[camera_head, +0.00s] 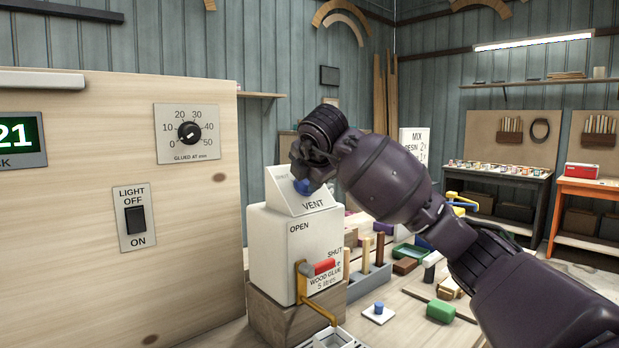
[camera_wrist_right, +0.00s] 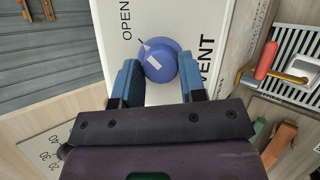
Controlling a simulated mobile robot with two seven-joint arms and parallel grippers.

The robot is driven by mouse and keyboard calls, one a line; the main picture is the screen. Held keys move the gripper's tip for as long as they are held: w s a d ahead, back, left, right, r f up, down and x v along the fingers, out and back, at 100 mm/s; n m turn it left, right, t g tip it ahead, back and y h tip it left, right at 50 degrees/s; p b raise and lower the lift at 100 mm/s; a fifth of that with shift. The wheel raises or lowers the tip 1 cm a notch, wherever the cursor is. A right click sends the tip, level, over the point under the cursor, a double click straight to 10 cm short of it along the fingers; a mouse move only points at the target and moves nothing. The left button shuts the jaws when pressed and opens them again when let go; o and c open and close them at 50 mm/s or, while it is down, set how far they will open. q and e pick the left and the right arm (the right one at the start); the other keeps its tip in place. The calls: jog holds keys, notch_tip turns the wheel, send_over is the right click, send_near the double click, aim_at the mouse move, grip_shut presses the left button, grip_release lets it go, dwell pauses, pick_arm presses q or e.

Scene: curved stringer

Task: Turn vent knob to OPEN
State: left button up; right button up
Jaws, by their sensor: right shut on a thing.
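The blue vent knob (camera_head: 303,187) is on the slanted white panel marked VENT (camera_head: 290,205), on top of the wood glue dispenser (camera_head: 275,250). My right gripper (camera_head: 305,178) is at the panel and covers much of the knob in the head view. In the right wrist view the round knob (camera_wrist_right: 160,60) sits between the two blue fingers of my right gripper (camera_wrist_right: 163,80), which are shut on it. A small white mark shows on the knob. The word OPEN is at the panel's upper left there; I cannot tell exactly where the knob points. My left gripper is out of view.
The dispenser stands on a wooden block (camera_head: 265,315) and has a red-handled tap (camera_head: 320,267) on its front. A wooden panel with a dial (camera_head: 189,133) and a light switch (camera_head: 135,220) is at left. Blocks and tools lie on the bench at right.

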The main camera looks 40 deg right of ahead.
jog(key=o, duration=0.7)
jog(key=shift+f, duration=0.1)
jog(key=shift+o, duration=1.1)
jog(key=shift+s+a+r, duration=0.15)
jog(key=shift+s+r, duration=0.15)
jog(key=shift+r, duration=0.15)
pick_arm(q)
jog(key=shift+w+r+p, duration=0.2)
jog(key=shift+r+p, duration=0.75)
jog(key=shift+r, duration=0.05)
pick_arm(e)
jog(key=v, duration=0.9)
jog(key=shift+s+a+r, duration=0.2)
jog(key=shift+s, duration=0.1)
